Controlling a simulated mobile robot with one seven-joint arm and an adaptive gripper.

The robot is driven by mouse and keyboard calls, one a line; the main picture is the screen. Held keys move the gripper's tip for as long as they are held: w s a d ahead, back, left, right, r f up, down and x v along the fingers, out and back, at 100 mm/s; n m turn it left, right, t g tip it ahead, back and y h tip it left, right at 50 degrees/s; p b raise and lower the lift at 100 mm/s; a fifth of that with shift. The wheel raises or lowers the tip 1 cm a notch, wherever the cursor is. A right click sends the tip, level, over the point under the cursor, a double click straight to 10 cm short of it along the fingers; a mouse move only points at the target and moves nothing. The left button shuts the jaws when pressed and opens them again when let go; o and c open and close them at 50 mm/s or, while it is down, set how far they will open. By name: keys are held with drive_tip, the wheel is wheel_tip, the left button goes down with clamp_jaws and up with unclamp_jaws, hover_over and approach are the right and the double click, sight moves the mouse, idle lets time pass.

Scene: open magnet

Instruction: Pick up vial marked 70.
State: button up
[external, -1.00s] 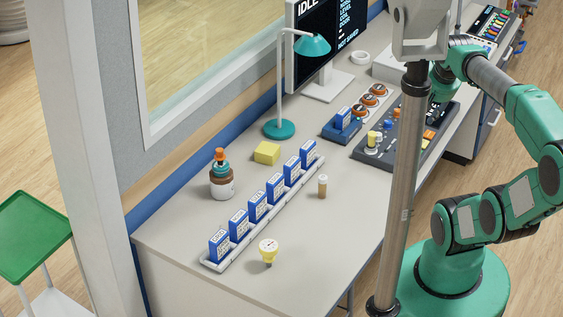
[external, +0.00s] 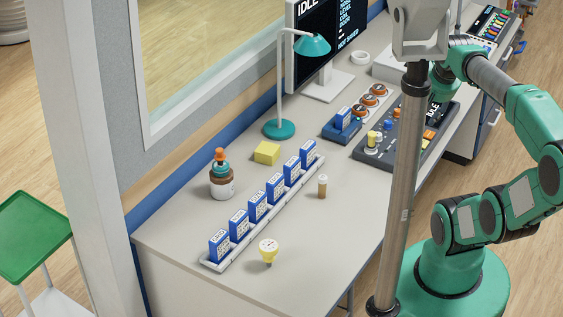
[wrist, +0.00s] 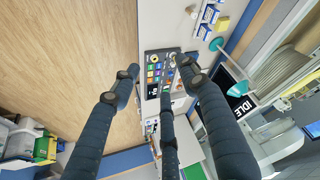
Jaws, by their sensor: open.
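A small clear vial (external: 322,186) with brownish contents stands upright on the bench, right of the row of blue boxes in the external view. In the external view my gripper is mostly hidden behind the post.
Blue labelled boxes (external: 258,207) stand in a white rack (external: 214,266). A control panel (external: 416,140) lies farther along. A grey post (external: 402,200) stands in front.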

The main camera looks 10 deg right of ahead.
drive_tip(key=shift+w, duration=0.1)
drive_tip(key=g, duration=0.6)
hover_over(323, 177)
drive_tip(key=shift+n, duration=0.3)
wheel_tip(323, 177, down, 37)
drive_tip(key=shift+w+r+p, duration=0.1)
drive_tip(key=shift+r+p, duration=0.1)
drive_tip(key=shift+p, duration=0.1)
drive_tip(key=shift+f+b, duration=0.55)
drive_tip(key=shift+f, duration=3.75)
